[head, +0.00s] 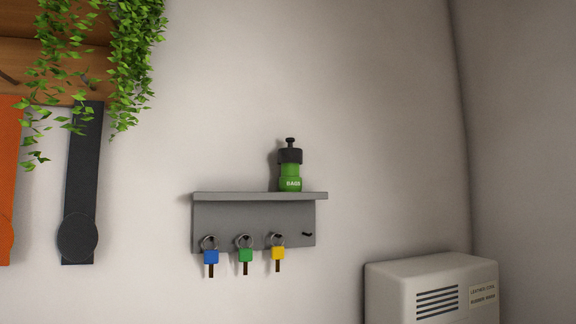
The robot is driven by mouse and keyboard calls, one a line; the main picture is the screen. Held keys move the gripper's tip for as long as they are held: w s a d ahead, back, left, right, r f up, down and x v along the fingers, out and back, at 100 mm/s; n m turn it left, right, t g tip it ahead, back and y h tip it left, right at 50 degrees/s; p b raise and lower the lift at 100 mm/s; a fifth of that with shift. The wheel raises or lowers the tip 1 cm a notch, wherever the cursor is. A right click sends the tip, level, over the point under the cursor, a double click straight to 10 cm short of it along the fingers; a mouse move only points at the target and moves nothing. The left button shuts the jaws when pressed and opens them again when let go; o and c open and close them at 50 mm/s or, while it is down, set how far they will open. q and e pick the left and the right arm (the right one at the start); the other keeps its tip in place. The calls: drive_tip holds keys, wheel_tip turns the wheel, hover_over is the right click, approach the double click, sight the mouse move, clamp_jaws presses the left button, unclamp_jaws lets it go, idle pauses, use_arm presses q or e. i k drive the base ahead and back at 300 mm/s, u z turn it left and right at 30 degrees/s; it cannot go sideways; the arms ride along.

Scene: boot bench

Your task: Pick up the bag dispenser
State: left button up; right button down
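Keys with blue (211,257), green (245,255) and yellow (278,253) tags hang below the shelf; a hook (308,234) at right is bare. A white vented box (415,279) stands lower right. Ivy (135,50) and dark (82,175) and orange (8,170) straps hang left.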

sight(290, 181)
drive_tip(key=u, duration=2)
drive_tip(key=k, duration=0.75)
drive_tip(key=z, duration=2.6)
